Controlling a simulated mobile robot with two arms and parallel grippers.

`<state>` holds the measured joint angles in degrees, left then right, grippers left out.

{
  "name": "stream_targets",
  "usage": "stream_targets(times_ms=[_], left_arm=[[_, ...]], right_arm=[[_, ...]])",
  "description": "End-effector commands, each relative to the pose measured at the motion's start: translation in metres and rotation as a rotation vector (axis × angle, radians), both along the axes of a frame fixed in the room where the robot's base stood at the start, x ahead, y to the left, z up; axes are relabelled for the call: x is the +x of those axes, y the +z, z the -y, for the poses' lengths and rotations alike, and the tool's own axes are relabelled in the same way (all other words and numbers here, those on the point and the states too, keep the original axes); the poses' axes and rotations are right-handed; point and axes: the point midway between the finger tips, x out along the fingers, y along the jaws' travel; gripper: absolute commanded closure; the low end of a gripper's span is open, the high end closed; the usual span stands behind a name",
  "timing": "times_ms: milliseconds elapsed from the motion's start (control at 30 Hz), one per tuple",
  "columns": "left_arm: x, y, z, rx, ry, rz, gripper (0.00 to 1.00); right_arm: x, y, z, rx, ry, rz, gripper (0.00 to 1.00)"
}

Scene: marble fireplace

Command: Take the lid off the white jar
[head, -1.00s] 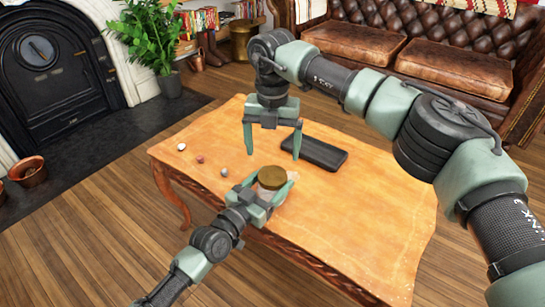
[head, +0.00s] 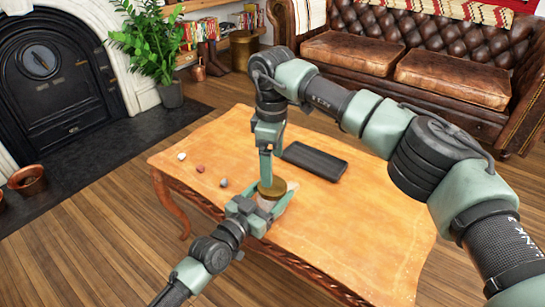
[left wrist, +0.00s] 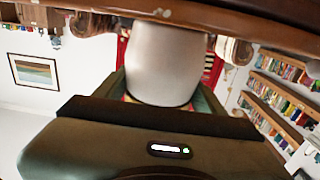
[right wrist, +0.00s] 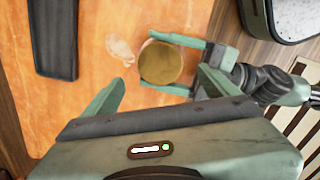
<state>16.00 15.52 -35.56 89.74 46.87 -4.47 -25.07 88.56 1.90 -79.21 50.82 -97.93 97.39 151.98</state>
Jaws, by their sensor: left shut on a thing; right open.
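The white jar (left wrist: 165,62) fills the middle of the left wrist view, between my left gripper's fingers. My left gripper (head: 267,204) is shut on the jar at the table's front edge. The jar's round gold-brown lid (right wrist: 160,62) is on top, and it also shows in the head view (head: 272,188). My right gripper (right wrist: 160,82) is open, pointing down over the lid, with one finger to either side in its wrist view. In the head view one right finger (head: 266,168) overlaps the lid's back edge; contact cannot be told.
A dark flat case (head: 315,160) lies on the wooden table (head: 340,225) behind the jar. Several small balls (head: 201,169) lie at the table's left. The table's right side is clear. A leather sofa (head: 400,60) stands behind.

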Motion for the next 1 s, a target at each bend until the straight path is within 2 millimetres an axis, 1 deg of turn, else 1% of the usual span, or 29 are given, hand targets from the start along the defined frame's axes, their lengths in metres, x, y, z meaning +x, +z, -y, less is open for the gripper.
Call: stream_targets(times_ms=[33, 200, 400, 567, 800, 833, 867, 900, 967, 1000], left_arm=[[0.000, -0.001, 0.000, 0.001, 0.000, -0.001, 1.00], [0.000, -0.001, 0.000, 0.001, 0.000, -0.001, 1.00], [0.000, -0.001, 0.000, 0.001, 0.000, 0.000, 1.00], [0.000, -0.001, 0.000, 0.001, 0.000, 0.000, 1.00], [0.000, -0.001, 0.000, 0.001, 0.000, 0.000, 1.00], [0.000, -0.001, 0.000, 0.001, 0.000, 0.000, 1.00], [0.000, -0.001, 0.000, 0.001, 0.000, 0.000, 1.00], [0.000, -0.001, 0.000, 0.001, 0.000, 0.000, 1.00], [0.000, -0.001, 0.000, 0.001, 0.000, 0.000, 1.00], [0.000, -0.001, 0.000, 0.001, 0.000, 0.000, 1.00]], right_arm=[[0.000, -0.008, 0.000, 0.000, 0.000, -0.002, 0.11], [-0.001, -0.036, 0.000, -0.001, 0.002, -0.003, 0.11], [0.000, -0.060, 0.001, -0.002, 0.002, -0.001, 0.11], [0.000, -0.069, 0.000, 0.000, 0.002, 0.000, 0.11], [0.000, -0.070, 0.000, 0.000, 0.003, 0.000, 0.11], [0.000, -0.070, 0.000, 0.000, 0.003, 0.000, 0.14], [0.000, -0.070, 0.000, 0.000, 0.003, 0.000, 0.22], [0.000, -0.070, 0.000, 0.000, 0.003, 0.000, 0.33], [0.000, -0.070, 0.000, 0.000, 0.003, 0.000, 0.50], [0.000, -0.070, 0.000, 0.000, 0.003, 0.000, 0.61]])
